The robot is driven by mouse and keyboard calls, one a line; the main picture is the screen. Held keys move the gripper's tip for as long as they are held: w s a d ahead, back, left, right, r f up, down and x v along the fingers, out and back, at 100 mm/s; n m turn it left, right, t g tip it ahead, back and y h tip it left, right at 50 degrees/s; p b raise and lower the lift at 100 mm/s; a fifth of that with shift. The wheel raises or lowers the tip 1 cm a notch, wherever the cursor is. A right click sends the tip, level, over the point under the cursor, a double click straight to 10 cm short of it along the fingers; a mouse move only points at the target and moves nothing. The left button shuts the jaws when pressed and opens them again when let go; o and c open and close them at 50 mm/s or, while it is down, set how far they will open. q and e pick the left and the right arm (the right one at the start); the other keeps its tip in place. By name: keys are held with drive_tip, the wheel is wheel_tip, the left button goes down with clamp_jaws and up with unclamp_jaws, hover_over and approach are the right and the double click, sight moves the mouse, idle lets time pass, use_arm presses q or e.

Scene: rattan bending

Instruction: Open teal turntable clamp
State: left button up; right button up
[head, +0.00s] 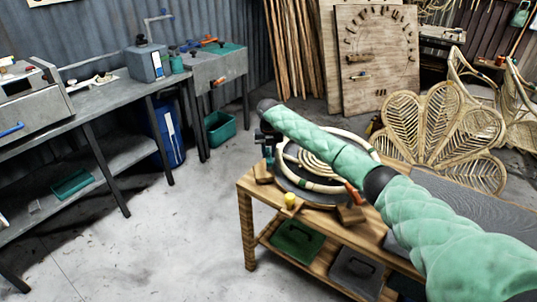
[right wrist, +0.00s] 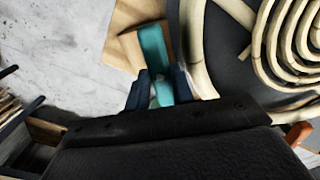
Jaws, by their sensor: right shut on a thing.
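My right arm reaches across the bench from the right in the head view, and its gripper (head: 267,143) is at the turntable's far left edge. In the right wrist view the gripper (right wrist: 160,92) is shut on the teal clamp (right wrist: 152,48), with a dark finger on each side of its lower end. The clamp sits on a wooden block (right wrist: 122,50) beside the dark turntable (right wrist: 233,45). In the head view my forearm partly hides the turntable (head: 296,185), which carries a pale rattan coil (head: 310,160). My left gripper is not in view.
An orange clamp (head: 353,193) on a wooden block (head: 350,214) and a yellow object (head: 290,200) are near the turntable's front. The wooden bench (head: 247,205) has bins below. A grey workbench (head: 110,97) stands left, with open floor between.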

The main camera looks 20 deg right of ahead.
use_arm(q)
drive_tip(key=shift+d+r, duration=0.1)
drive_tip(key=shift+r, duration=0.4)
use_arm(e)
drive_tip(key=shift+n, duration=0.5)
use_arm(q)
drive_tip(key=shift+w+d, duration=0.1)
use_arm(e)
drive_tip(key=shift+r, duration=0.1)
drive_tip(key=o, duration=1)
drive_tip(key=shift+r, duration=0.2)
wheel_tip(320, 180, up, 6)
drive_tip(key=shift+b, duration=1.25)
drive_tip(key=shift+r, duration=0.65)
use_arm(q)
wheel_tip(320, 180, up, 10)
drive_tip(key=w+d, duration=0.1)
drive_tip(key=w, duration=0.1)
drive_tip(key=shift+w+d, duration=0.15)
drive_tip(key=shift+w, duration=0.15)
